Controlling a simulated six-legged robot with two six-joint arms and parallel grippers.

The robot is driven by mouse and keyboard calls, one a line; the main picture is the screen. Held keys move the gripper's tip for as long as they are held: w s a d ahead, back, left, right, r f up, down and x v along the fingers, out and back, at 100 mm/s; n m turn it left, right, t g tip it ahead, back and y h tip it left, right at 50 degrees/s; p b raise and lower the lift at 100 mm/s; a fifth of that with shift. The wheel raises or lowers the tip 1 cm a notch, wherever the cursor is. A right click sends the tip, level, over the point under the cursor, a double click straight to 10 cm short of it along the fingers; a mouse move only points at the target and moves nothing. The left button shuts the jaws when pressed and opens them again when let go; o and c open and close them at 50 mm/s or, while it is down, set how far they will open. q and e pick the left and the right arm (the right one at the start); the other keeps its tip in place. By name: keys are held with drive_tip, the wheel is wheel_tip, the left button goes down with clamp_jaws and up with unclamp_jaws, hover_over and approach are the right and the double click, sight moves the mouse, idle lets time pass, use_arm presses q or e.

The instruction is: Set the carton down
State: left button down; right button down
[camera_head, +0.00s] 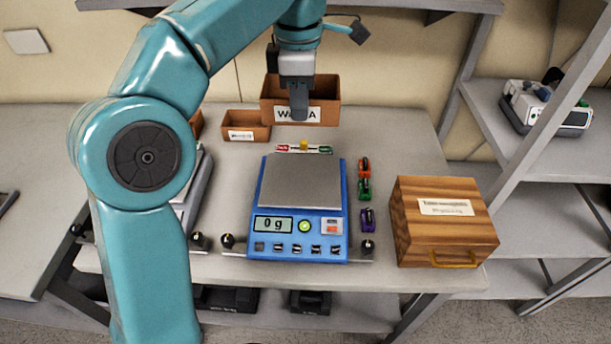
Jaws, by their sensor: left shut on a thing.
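A brown open-topped carton (270,105) with a white label on its front is at the back of the bench, top centre of the head view. My left gripper (299,112) comes down from above in front of it and is shut at its front wall, covering the middle of the label. The inner finger and the grip on the wall are hidden. I cannot tell whether the carton's base touches the bench. My right gripper is not in view.
A blue scale (300,222) reading 0 g stands below the carton. A smaller brown bin (246,133) is left of it. Coloured clips (365,190) and a striped wooden box (440,230) lie to the right. The bench (395,140) is clear at back right.

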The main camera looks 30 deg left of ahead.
use_arm(q)
drive_tip(key=f+b, duration=0.1)
drive_tip(key=f, duration=0.6)
drive_tip(key=f+b, duration=0.2)
drive_tip(key=f, duration=0.4)
drive_tip(key=shift+a+f, duration=0.2)
drive_tip(key=shift+f, duration=0.15)
drive_tip(key=shift+w+f, duration=0.1)
drive_tip(key=shift+f, duration=0.25)
drive_tip(key=f, duration=0.2)
drive_tip(key=f+b, duration=0.1)
drive_tip(key=shift+s+f, duration=0.25)
drive_tip(key=shift+w+f, duration=0.25)
drive_tip(key=shift+f, duration=0.15)
drive_tip(key=shift+s+r, duration=0.15)
drive_tip(key=shift+s, duration=0.05)
drive_tip(key=c, duration=1.3)
unclamp_jaws()
drive_tip(key=shift+w+f, duration=0.2)
drive_tip(key=shift+f, duration=0.05)
drive_tip(key=shift+o, duration=0.2)
drive_tip(key=shift+s, duration=0.15)
drive_tip(key=shift+r, duration=0.1)
